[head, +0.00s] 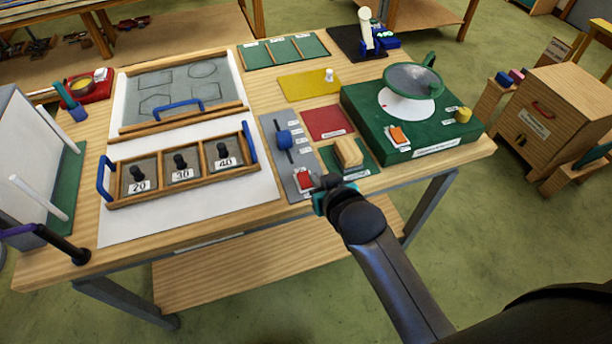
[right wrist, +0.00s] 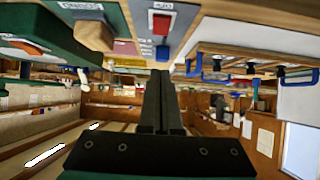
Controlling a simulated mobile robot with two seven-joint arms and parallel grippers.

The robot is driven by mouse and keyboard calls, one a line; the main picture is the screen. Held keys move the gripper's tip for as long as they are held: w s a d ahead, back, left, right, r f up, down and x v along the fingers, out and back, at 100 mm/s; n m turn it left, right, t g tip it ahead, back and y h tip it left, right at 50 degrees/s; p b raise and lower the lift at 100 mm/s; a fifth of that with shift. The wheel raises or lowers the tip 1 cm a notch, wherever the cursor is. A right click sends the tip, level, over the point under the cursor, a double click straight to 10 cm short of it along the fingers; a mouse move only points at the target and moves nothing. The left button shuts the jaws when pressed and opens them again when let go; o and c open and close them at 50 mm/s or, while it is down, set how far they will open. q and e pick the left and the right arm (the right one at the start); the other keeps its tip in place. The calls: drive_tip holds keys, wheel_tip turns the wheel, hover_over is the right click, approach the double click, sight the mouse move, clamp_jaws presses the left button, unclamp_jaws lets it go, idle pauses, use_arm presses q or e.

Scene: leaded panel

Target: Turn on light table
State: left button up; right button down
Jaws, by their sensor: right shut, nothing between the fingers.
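A grey control strip (head: 290,160) lies on the bench beside the white sheet (head: 190,215), with small labels along it. A red rocker-like switch (head: 304,180) sits at its near end and a blue knob (head: 284,140) further back. My right gripper (head: 326,184) is just right of the red switch, with its fingers shut and empty. Whether it touches the switch cannot be told. In the right wrist view the switch (right wrist: 160,22) and the blue knob (right wrist: 162,53) appear above the shut fingers (right wrist: 160,80). No glow shows on the white sheet.
A wooden tray (head: 150,202) with blue handles and several weights stands on the white sheet. A wooden block (head: 348,152) on a green mat is close behind my gripper. A green box (head: 440,140) with a round dish is to the right.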

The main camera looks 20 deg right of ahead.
drive_tip(key=b, duration=0.1)
hover_over(302, 175)
drive_tip(key=s, duration=0.4)
wheel_tip(302, 175, down, 4)
drive_tip(key=shift+w+d+f, duration=0.15)
drive_tip(key=shift+f, duration=0.05)
drive_tip(key=f, duration=0.1)
drive_tip(key=f+b, duration=0.1)
drive_tip(key=f, duration=0.1)
drive_tip(key=shift+w, duration=0.4)
drive_tip(key=shift+w+f, duration=0.1)
drive_tip(key=shift+f, duration=0.45)
drive_tip(key=shift+w+g+p, duration=0.3)
drive_tip(key=shift+g+p, duration=0.2)
drive_tip(key=shift+p, duration=0.5)
drive_tip(key=shift+s+f+b, duration=0.1)
drive_tip(key=shift+f+b, duration=0.2)
drive_tip(key=shift+b, duration=0.05)
